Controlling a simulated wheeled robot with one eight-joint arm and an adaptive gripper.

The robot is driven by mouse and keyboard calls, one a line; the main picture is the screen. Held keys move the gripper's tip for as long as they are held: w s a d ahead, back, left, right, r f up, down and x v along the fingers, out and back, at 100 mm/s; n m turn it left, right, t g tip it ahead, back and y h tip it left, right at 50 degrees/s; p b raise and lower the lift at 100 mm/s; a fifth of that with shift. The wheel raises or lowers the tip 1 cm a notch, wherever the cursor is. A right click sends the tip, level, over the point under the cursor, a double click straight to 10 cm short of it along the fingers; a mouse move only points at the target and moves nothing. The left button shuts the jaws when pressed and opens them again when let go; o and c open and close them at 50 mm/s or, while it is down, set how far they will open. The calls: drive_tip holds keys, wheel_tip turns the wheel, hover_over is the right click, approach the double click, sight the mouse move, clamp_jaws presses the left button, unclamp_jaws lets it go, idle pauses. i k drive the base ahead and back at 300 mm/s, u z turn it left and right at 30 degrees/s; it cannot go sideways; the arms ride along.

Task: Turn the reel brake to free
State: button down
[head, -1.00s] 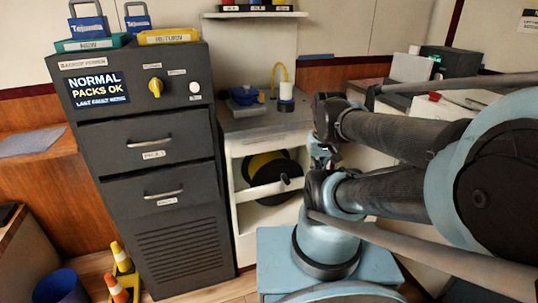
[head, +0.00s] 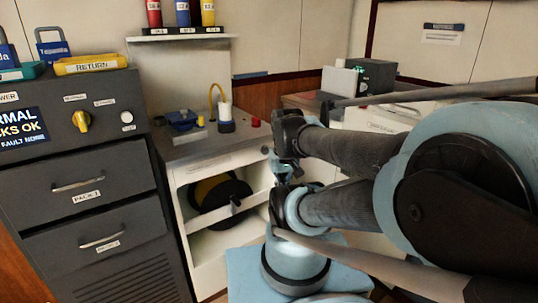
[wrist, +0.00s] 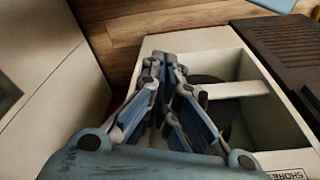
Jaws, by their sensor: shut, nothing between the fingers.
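A dark cable reel with a yellow face (head: 212,190) sits in the open bay of the white cabinet (head: 178,230). A pale bar (head: 200,219) crosses in front of it, with a small black knob or lever (head: 235,202) on it. I cannot read its setting or be sure it is the brake. In the wrist view, the dark reel (wrist: 205,80) and the bar (wrist: 238,89) show partly behind my gripper (wrist: 168,60). My gripper is shut and empty, over the cabinet edge by the bay. In the head view it is mostly hidden among my arm links.
A dark cabinet (head: 95,160) with a yellow knob (head: 81,121) and drawers stands left. A counter with a dark box (head: 372,76) stands at the back right.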

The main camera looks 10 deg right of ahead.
sight(265, 150)
drive_tip(key=z, duration=0.35)
drive_tip(key=k, duration=2.1)
drive_tip(key=u, duration=1)
drive_tip(key=i, duration=1)
